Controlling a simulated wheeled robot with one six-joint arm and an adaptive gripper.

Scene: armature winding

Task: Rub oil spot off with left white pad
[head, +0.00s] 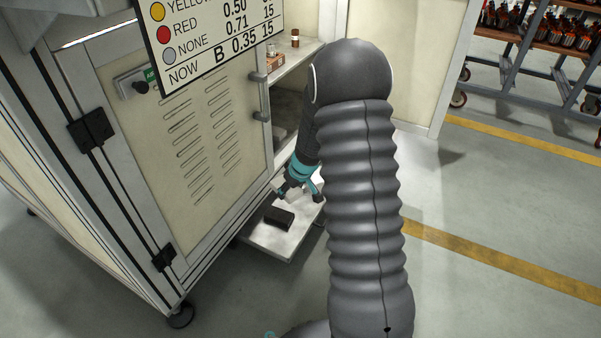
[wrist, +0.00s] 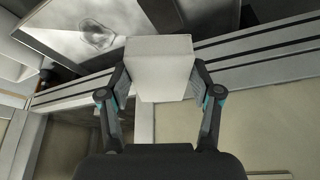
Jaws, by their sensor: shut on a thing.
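My gripper (wrist: 161,82) is shut on a white pad (wrist: 160,58), a pale block held between both fingers in the wrist view. In the head view my gripper (head: 300,190) is low by the cabinet opening, partly hidden by my arm. The smudge cannot be made out there.
A pale shelf (head: 270,240) sticks out low from the cabinet and bears a dark block (head: 279,217). The cabinet door (head: 200,130) stands left of my arm, with a sign (head: 215,35) above it. Open floor lies right.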

